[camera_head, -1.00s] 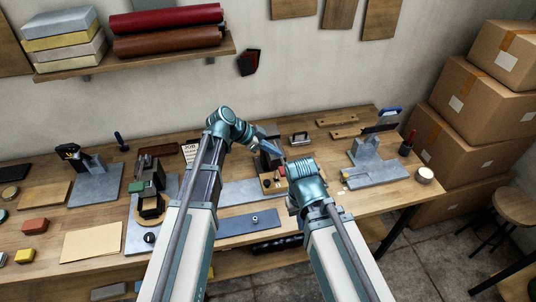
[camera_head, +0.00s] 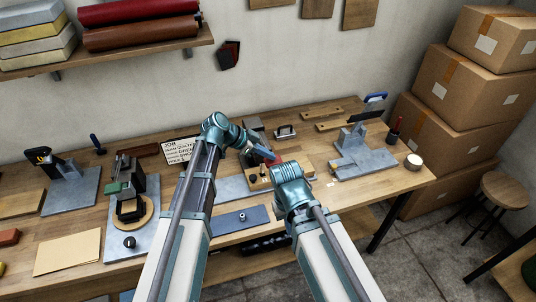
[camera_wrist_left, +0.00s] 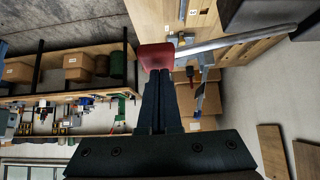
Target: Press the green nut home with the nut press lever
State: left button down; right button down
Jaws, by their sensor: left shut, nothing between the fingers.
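My left gripper (camera_head: 272,158) is over the bench near a wooden block fixture (camera_head: 256,186). In the left wrist view its two dark fingers (camera_wrist_left: 158,75) are shut together, with nothing between them. A red knob (camera_wrist_left: 155,54) on a metal lever bar (camera_wrist_left: 222,41) is right at the fingertips; I cannot tell whether they touch. Red also shows beside the fingertips in the head view. The green nut cannot be made out; the arms cover part of the fixture. My right arm ends just right of the fixture, and its wrist hides its fingers.
A blue-grey mat (camera_head: 239,222) with a small metal part lies in front. A dark device on a grey plate (camera_head: 117,240) stands left, and a grey metal stand (camera_head: 358,150) stands right. Stacked cartons (camera_head: 453,90) are beyond the right end of the bench (camera_head: 330,195).

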aim_at(269, 167)
pick_arm(q)
jog(key=shift+m+t, duration=0.3)
jog(key=shift+t, duration=0.3)
jog(key=f+b, duration=0.2)
jog(key=s+f+b, duration=0.1)
jog(key=f+b, duration=0.2)
jog(key=shift+s+d+f, duration=0.1)
jog(key=shift+d, duration=0.1)
jog(key=shift+s+f+b, duration=0.1)
jog(key=shift+f+b, duration=0.1)
jog(key=shift+b, duration=0.25)
jog(key=shift+s+y, duration=0.25)
jog(key=shift+y, duration=0.05)
